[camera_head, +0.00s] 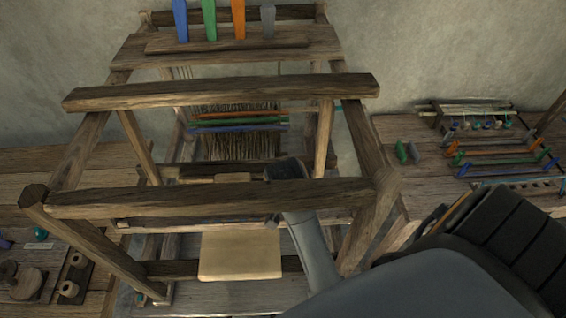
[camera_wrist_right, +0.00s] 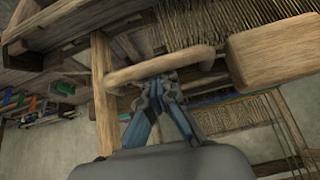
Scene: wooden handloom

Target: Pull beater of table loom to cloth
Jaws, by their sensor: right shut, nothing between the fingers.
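The wooden table loom (camera_head: 220,92) stands in the middle of the head view, with warp threads (camera_head: 242,146) behind its front beams. A low wooden crossbar with a paler block (camera_head: 233,178) sits inside the frame and looks like part of the beater. My right arm reaches over the front beam into the loom, and its fingers are hard to make out there. In the right wrist view my right gripper (camera_wrist_right: 160,92) is shut and empty. Its fingertips are close to a rounded wooden bar (camera_wrist_right: 160,66); I cannot tell whether they touch. My left gripper is out of view.
A side table (camera_head: 400,130) at the right holds colored spools and racks. Another table (camera_head: 85,165) with small items stands at the left.

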